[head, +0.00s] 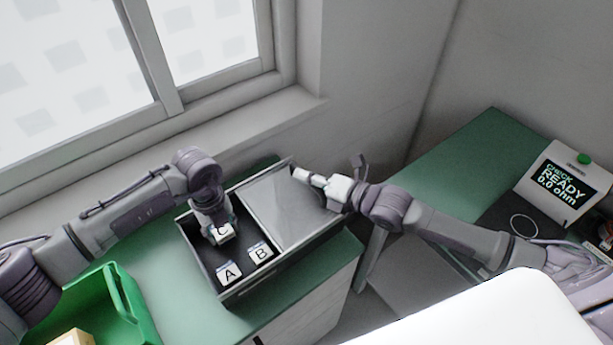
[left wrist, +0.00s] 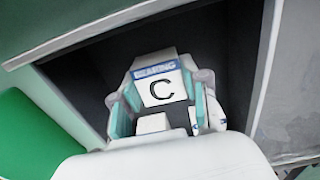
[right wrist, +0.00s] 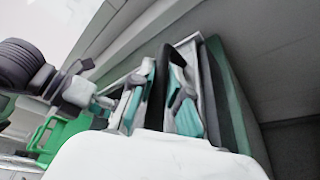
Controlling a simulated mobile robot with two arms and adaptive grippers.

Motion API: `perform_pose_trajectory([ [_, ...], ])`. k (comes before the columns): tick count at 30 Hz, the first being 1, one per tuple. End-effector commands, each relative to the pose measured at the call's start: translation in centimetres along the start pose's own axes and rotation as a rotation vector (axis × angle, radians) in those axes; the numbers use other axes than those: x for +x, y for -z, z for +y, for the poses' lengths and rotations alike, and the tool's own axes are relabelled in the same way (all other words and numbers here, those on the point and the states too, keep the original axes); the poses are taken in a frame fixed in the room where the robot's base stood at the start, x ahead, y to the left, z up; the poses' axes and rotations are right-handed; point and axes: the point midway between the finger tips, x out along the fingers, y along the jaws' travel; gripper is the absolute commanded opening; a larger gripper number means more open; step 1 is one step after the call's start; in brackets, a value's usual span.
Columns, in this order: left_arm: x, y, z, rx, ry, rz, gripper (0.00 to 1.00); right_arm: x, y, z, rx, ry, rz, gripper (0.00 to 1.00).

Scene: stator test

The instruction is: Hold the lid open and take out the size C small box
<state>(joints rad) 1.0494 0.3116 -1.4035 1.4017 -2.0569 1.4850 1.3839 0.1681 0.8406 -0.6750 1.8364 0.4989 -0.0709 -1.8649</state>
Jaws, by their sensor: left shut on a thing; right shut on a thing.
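The size C small box (head: 222,233) is white with a blue label and a black C. My left gripper (head: 219,238) is shut on it inside the open compartment of the case (head: 186,228); the left wrist view shows the box (left wrist: 162,88) between both fingers. The lid (head: 283,212) is a grey panel over the right part of the case. Boxes A (head: 230,273) and B (head: 260,253) stand in the front of the compartment.
A green bin (head: 125,290) stands at the left with a tan block (head: 72,339) in it. A tester (head: 565,184) reading "CHECK READY 0.0 ohm" sits on the right bench (head: 455,165). A gap separates the two benches. The window wall is behind.

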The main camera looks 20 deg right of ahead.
Motion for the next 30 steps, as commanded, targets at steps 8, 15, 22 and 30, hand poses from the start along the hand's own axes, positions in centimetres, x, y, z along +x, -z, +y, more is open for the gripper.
perform_pose_trajectory([
  [8, -2.8, -0.1, 1.0, 0.000, 0.002, -0.003, 0.26, 0.0, -0.1, -0.3, -0.001, 0.006, 0.000, 0.00],
  [15, -5.0, -0.1, 1.9, 0.000, 0.002, -0.003, 0.26, 0.0, -0.1, -0.3, -0.001, 0.007, 0.000, 0.00],
  [22, -7.1, -0.1, 2.7, 0.000, 0.000, -0.003, 0.26, 0.0, -0.1, -0.3, -0.001, 0.007, 0.000, 0.00],
  [30, -9.7, -0.1, 3.7, 0.000, 0.001, -0.003, 0.26, 0.0, -0.1, -0.3, 0.000, 0.007, 0.000, 0.00],
])
